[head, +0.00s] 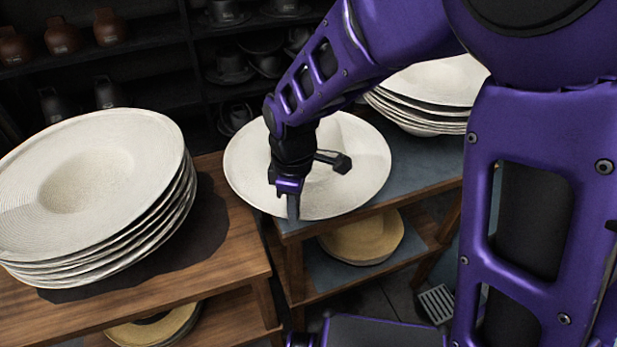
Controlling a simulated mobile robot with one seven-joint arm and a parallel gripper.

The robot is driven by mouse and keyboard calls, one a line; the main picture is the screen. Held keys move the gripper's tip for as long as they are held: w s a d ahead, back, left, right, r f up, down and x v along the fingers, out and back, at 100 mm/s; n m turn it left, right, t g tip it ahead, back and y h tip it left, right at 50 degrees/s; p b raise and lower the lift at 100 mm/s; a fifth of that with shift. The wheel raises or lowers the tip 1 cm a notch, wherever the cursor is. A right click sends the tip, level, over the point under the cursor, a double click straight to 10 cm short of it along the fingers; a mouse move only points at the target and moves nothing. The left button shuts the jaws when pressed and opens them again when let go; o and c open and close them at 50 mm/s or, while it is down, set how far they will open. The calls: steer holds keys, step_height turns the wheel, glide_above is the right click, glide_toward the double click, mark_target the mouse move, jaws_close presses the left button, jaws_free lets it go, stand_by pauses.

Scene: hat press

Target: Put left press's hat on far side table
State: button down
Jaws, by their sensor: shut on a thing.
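A single wide-brimmed white hat (355,167) is in the middle of the head view, above the corner of a table (300,229) with a dark blue-grey top. My gripper (292,207) is over the hat's near brim edge and is shut on it, its fingers pointing down. My wrist and forearm hide part of the hat's crown. I cannot tell whether the hat touches the tabletop. No press can be made out in this view.
A tall stack of white hats (95,190) stands on the left wooden table (225,275). Another white stack (435,95) stands at the back right. Tan hats (362,240) lie on a lower shelf. Dark shelves (150,75) with hats line the back.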

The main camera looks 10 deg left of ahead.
steer(key=shift+f+b, duration=0.5)
steer(key=shift+f, duration=2.35)
steer(key=shift+f, duration=0.15)
steer(key=c, duration=0.9)
jaws_free()
steer(key=shift+c, duration=0.2)
step_height(320, 180, up, 12)
steer(key=shift+d+r+p, duration=0.15)
steer(key=shift+p, duration=1.05)
steer(key=shift+s, duration=0.2)
